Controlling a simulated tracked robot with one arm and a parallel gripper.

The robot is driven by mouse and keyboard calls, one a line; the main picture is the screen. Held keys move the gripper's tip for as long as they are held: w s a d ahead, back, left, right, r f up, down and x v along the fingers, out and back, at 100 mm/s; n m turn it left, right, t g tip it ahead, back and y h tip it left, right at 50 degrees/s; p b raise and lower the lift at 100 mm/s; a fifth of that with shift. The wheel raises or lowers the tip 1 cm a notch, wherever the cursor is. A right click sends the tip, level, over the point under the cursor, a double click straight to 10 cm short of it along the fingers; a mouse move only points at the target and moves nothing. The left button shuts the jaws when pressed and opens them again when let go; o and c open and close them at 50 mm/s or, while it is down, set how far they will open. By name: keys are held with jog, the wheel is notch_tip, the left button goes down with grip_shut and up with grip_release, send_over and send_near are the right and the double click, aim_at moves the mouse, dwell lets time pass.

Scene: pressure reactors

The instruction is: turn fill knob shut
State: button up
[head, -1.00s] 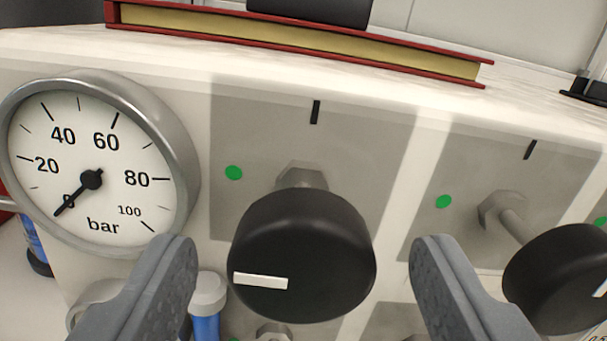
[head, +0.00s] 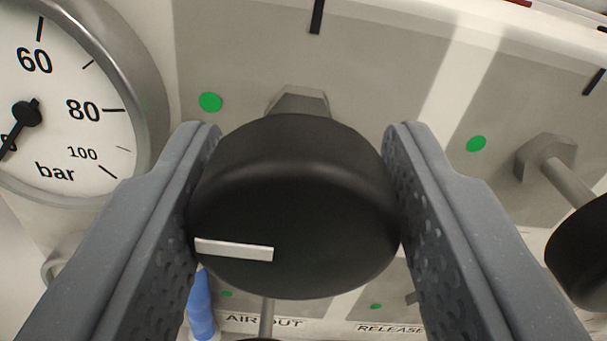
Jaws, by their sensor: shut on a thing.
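A round black knob (head: 295,190) sits in the middle of the head view, on a shaft with a hex nut (head: 298,101) behind it. Its white pointer line (head: 234,250) lies nearly level and points left, toward the side of the green dot (head: 210,102). A black mark (head: 317,16) is on the panel above the knob. My gripper (head: 297,205) is shut on the knob, one finger against each side. The knob's own label is not visible, so I cannot read which knob it is.
A pressure gauge (head: 75,105) is close on the left; its needle points low, to the lower left. A second black knob (head: 585,255) is at the right edge, apart from my right finger. Labels reading "AIR OUT" (head: 264,322) and "RELEASE" (head: 390,329) show below.

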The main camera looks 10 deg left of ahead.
jog(key=shift+r, duration=0.1)
jog(key=shift+c, duration=0.3)
jog(key=shift+m, duration=0.5)
jog(key=shift+r+m, duration=0.1)
jog(key=shift+m, duration=0.9)
jog(key=m, duration=0.6)
jog(key=shift+w+d, duration=0.15)
jog(key=m, duration=0.5)
jog(key=shift+m, duration=0.3)
jog(key=shift+f+m+b, duration=0.15)
jog(key=shift+m+b, duration=0.05)
jog(key=shift+m, duration=0.7)
jog(key=shift+f+m+b, duration=0.15)
jog(key=shift+m, duration=0.75)
jog(key=shift+f, duration=0.1)
jog(key=o, duration=1)
jog(key=shift+c, duration=0.2)
